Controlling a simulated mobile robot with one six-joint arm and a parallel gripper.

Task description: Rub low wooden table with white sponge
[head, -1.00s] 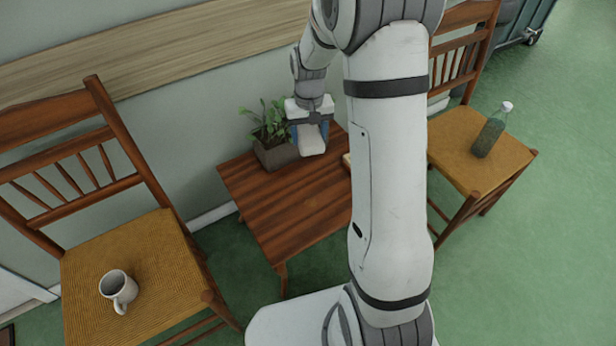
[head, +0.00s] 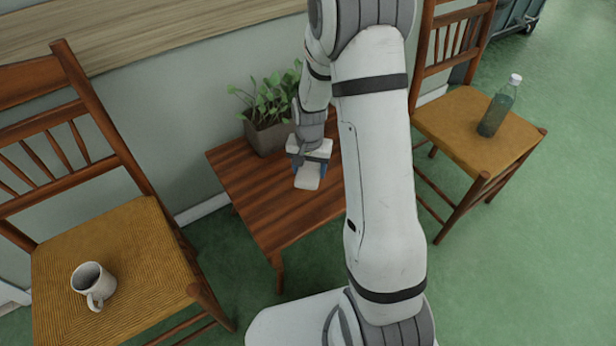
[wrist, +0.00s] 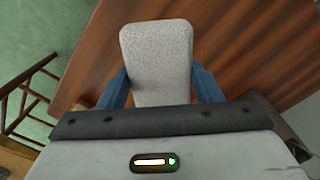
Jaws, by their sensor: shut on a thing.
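The low wooden table (head: 262,205) has a reddish-brown striped top and stands between two chairs. My gripper (head: 310,168) is over the middle of the table top, pointing down. It is shut on the white sponge (head: 309,181). In the wrist view the sponge (wrist: 157,62) sits between the blue fingers of my gripper (wrist: 160,88), with the table top (wrist: 240,45) behind it. The sponge is at or just above the surface; I cannot tell whether it touches. My arm hides the table's right part.
A potted plant (head: 268,134) stands on the table's back edge, close to my gripper. A white mug (head: 93,286) is on the left chair (head: 140,250). A green bottle (head: 497,112) is on the right chair (head: 450,130). The table's front left is clear.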

